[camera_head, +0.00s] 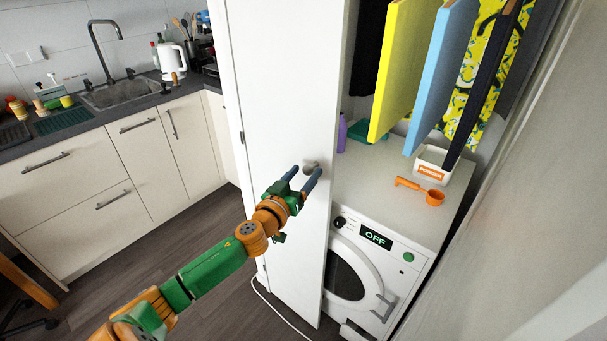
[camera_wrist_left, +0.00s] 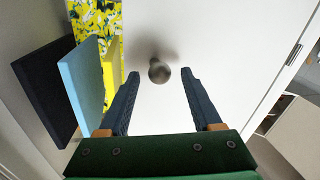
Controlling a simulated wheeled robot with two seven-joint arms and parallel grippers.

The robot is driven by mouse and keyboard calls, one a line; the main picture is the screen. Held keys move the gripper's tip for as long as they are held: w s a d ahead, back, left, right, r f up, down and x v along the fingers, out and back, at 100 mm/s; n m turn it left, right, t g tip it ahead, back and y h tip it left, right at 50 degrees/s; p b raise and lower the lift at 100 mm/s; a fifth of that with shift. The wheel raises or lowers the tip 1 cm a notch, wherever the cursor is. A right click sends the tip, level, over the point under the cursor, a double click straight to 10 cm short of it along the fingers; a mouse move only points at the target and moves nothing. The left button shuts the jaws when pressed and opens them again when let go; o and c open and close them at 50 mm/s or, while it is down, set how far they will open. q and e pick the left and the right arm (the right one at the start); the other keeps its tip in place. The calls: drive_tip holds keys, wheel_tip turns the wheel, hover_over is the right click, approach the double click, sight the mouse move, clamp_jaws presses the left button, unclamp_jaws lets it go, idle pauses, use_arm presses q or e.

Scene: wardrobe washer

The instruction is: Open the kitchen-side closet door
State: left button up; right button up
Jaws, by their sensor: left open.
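The white closet door (camera_head: 268,95) on the kitchen side stands partly open, with the washer showing to its right. Its round grey knob (camera_head: 310,166) is near the door's right edge in the head view. My left gripper (camera_head: 304,178) is open in front of the knob. In the left wrist view the knob (camera_wrist_left: 158,72) sits between and just beyond the two fingertips of the gripper (camera_wrist_left: 158,80). I cannot tell whether the fingers reach around it. My right gripper is in neither view.
A white washer (camera_head: 400,262) stands in the closet, with an orange scoop (camera_head: 420,191) and a white powder box (camera_head: 433,162) on top. Clothes hang above. Kitchen drawers (camera_head: 75,197) line the left. A white cable (camera_head: 278,312) lies on the floor.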

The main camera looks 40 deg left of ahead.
use_arm(q)
clamp_jaws()
idle(1.3)
